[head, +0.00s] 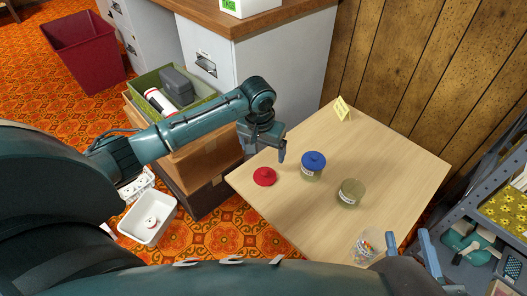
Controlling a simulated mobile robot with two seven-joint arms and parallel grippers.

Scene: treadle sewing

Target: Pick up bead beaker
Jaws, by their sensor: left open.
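The bead beaker (362,248), a small clear cup with multicoloured beads in it, sits near the table's front edge, just left of my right gripper. My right gripper (411,247) is at the bottom right; its two fingers are spread apart with nothing visible between them. Its left finger is close beside the beaker; I cannot tell whether they touch. My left gripper (264,155) is open and empty over the table's left corner, beyond the red lid (264,177).
The wooden table (400,165) also holds a blue-lidded jar (312,167), an olive jar (350,193) and a yellow card (342,109). A grey shelf (458,200) stands at the right. A white bin (148,219) and stacked boxes (185,150) are left of the table.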

